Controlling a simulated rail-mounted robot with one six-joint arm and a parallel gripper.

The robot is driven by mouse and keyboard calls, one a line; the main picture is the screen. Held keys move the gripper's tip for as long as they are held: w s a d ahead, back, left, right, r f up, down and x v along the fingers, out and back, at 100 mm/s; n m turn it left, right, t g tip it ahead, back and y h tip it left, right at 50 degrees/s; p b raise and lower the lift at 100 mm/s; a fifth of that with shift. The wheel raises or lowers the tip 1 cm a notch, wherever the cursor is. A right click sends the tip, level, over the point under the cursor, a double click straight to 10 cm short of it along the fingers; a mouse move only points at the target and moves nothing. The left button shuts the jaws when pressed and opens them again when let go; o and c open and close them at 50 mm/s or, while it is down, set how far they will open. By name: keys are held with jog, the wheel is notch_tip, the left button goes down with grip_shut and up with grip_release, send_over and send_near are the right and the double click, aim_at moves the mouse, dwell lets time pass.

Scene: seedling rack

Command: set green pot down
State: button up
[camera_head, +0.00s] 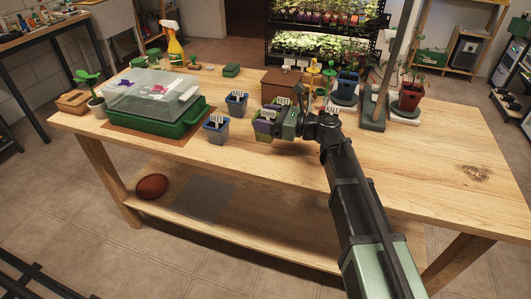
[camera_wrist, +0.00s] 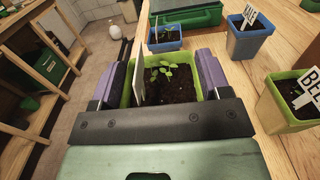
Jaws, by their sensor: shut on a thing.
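The green pot (camera_wrist: 127,92) sits between the purple-padded fingers of my gripper (camera_wrist: 165,82) in the wrist view. It holds dark soil, a small seedling and a white label seen edge-on. The pot also shows in the head view (camera_head: 262,133), partly covered by my gripper (camera_head: 272,120), near the front half of the wooden table (camera_head: 420,150). It looks upright. I cannot tell whether its base touches the tabletop. A second green pot (camera_wrist: 278,113) with a white label stands just to the right of my gripper in the wrist view.
Two blue pots, one in front (camera_head: 217,132) and one behind (camera_head: 237,106), stand left of the held pot. A green tray (camera_head: 180,122) with a clear lid is farther left. A brown box (camera_head: 283,82) and a red pot (camera_head: 410,98) stand behind. The table's right side is mostly clear.

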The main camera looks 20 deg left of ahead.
jog(key=shift+f, duration=0.45)
notch_tip(320, 180, down, 4)
jog(key=b, duration=0.4)
jog(key=shift+f, duration=0.25)
jog(key=shift+r, duration=0.25)
jog(key=shift+f, duration=0.2)
jog(key=o, duration=1)
jog(key=shift+r, duration=0.25)
jog(key=shift+d, duration=0.3)
jog(key=d, duration=1.1)
jog(key=shift+s+d, duration=0.15)
jog(key=shift+d, duration=0.05)
